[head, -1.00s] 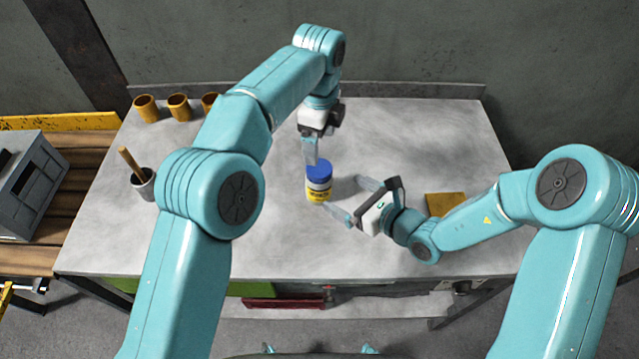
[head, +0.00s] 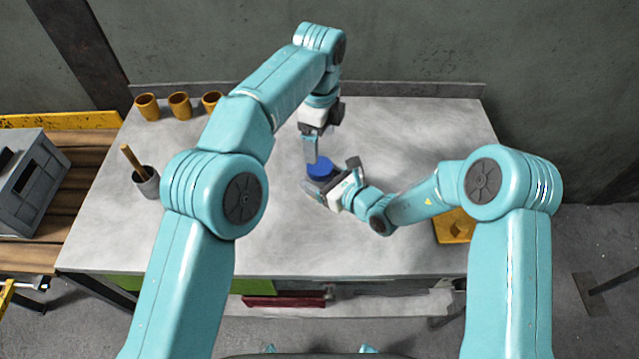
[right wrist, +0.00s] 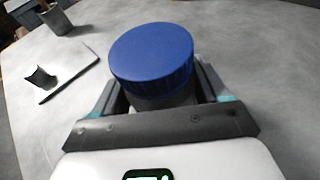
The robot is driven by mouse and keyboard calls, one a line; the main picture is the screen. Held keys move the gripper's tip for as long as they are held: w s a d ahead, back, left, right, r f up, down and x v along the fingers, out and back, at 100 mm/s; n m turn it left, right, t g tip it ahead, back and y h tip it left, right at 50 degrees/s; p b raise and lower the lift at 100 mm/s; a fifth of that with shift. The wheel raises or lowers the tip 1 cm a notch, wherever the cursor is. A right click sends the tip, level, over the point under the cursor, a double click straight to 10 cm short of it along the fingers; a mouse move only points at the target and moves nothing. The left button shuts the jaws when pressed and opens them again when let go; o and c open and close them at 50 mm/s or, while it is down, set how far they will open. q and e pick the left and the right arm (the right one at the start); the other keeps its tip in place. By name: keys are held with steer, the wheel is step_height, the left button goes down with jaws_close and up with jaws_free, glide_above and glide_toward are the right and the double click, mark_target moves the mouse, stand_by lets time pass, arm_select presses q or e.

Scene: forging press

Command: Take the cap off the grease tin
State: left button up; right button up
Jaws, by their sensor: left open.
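The grease tin has a blue cap (head: 319,167) on top and stands upright near the middle of the workbench. In the right wrist view the cap (right wrist: 152,55) sits on the tin's grey upper part (right wrist: 162,99). My right gripper (head: 335,177) has one finger on each side of the tin, below the cap, and looks open; contact cannot be made out. My left gripper (head: 311,152) is open, pointing down, with its fingertips just above and left of the cap.
Several orange-brown cups (head: 180,105) stand at the back left. A grey pot (head: 147,182) with a wooden handle stands at the left edge. A yellow block (head: 454,227) lies right, beside my right arm. The front-centre bench top (head: 290,240) is clear.

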mark_target(320, 166)
steer(key=c, duration=0.5)
arm_select(q)
steer(key=shift+c, duration=0.9)
arm_select(e)
jaws_close()
arm_select(q)
steer(key=m, duration=0.7)
arm_select(e)
steer(key=shift+r, duration=0.1)
arm_select(q)
steer(key=m, duration=0.6)
steer(key=shift+d, duration=0.1)
steer(key=shift+s+f+m, duration=0.1)
steer(key=shift+f+m, duration=0.1)
steer(key=shift+m, duration=0.1)
steer(key=shift+f, duration=0.35)
step_height(320, 166, down, 7)
steer(key=shift+r, duration=0.1)
